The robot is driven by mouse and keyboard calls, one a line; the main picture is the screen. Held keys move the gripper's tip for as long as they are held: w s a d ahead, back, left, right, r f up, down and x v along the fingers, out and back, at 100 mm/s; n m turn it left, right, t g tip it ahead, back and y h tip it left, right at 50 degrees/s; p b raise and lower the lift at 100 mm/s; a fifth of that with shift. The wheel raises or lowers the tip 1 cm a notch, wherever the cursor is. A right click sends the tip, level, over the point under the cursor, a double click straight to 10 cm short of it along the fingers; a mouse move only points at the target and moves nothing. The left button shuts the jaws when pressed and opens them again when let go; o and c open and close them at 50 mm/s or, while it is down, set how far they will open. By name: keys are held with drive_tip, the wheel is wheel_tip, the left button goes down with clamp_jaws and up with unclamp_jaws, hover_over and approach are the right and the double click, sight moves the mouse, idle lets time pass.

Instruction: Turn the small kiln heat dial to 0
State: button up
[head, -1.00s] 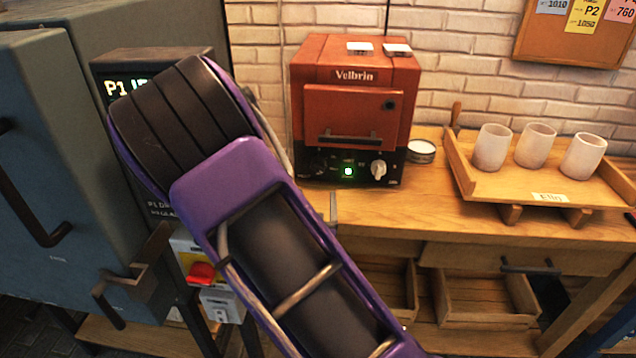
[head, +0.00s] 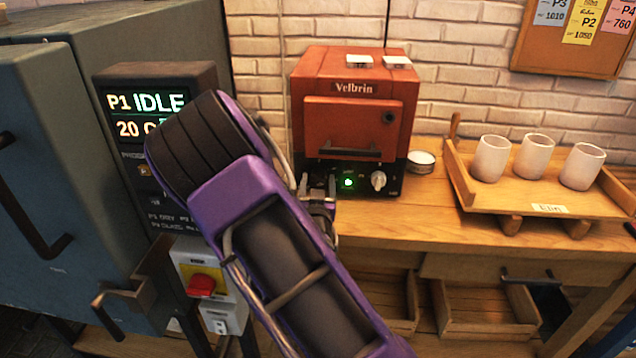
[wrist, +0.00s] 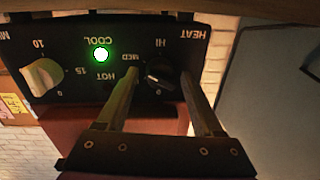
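The small red kiln (head: 352,120) marked Velbrin stands on the wooden bench, with a black control panel low on its front. The black heat dial (wrist: 160,73) is at the panel's HEAT end, with HI, MED and 0 printed around it. The wrist view shows the panel upside down. My gripper (head: 318,184) is at the left of the panel in the head view. In the wrist view its two fingers (wrist: 159,78) are open, one on each side of the dial, with small gaps visible. The exact pointer direction is hard to tell.
A white timer knob (head: 378,181) and a green COOL light (head: 348,183) share the panel. A round tin (head: 421,162) and a tray (head: 545,208) with three cups stand to the right. The large grey kiln (head: 70,180) and its P1 IDLE display (head: 146,103) stand left.

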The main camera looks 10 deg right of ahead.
clamp_jaws()
drive_tip(key=shift+n, duration=0.4)
drive_tip(key=n, duration=0.4)
drive_tip(key=shift+n+g, duration=0.3)
drive_tip(key=n, duration=0.5)
drive_tip(key=shift+r+n+h+p, duration=0.1)
drive_tip(key=shift+n+h+p, duration=0.3)
drive_tip(key=n+p, duration=0.1)
drive_tip(key=n, duration=0.2)
drive_tip(key=n+p, duration=0.1)
drive_tip(key=n, duration=0.2)
drive_tip(key=shift+r+g+h, duration=0.1)
drive_tip(key=shift+g+h, duration=0.2)
drive_tip(key=n, duration=0.5)
drive_tip(key=shift+a+p, duration=0.1)
drive_tip(key=shift+p, duration=0.25)
drive_tip(key=shift+w+r+n+h, duration=0.1)
drive_tip(key=shift+n+h, duration=0.2)
drive_tip(key=shift+o, duration=1)
unclamp_jaws()
